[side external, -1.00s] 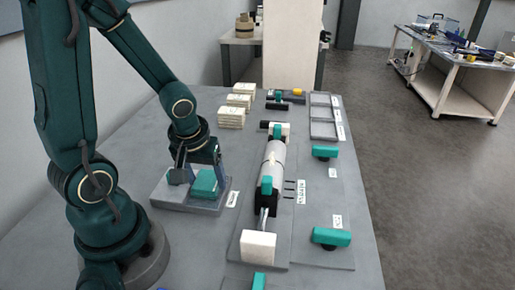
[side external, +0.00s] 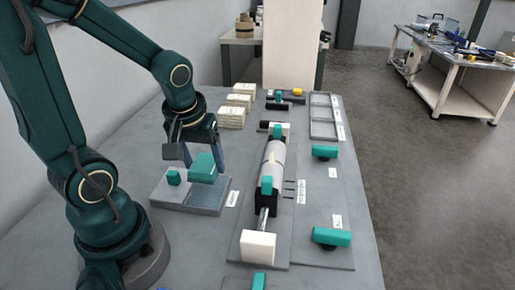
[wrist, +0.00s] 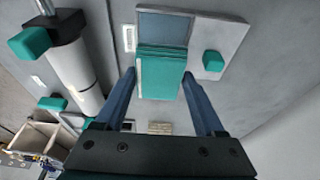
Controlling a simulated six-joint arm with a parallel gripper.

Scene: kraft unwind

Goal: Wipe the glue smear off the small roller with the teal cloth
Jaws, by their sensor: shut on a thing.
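The teal cloth (side external: 203,168), a folded block, is between the fingers of my gripper (side external: 205,158), held just above the grey tray (side external: 190,208). In the wrist view the cloth (wrist: 161,75) sits between both blue fingers of my gripper (wrist: 160,82). A pale roller (side external: 276,160) lies in a stand to the right of the tray, apart from the cloth. It shows at upper left in the wrist view (wrist: 75,72). A faint tan mark crosses its surface; I cannot tell whether this is the glue smear.
A small teal block (side external: 173,177) stands on the tray's left part. Teal-topped knobs (side external: 331,237) stand right of the roller. Stacked cream blocks (side external: 231,117) and grey open trays (side external: 325,117) are further back.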

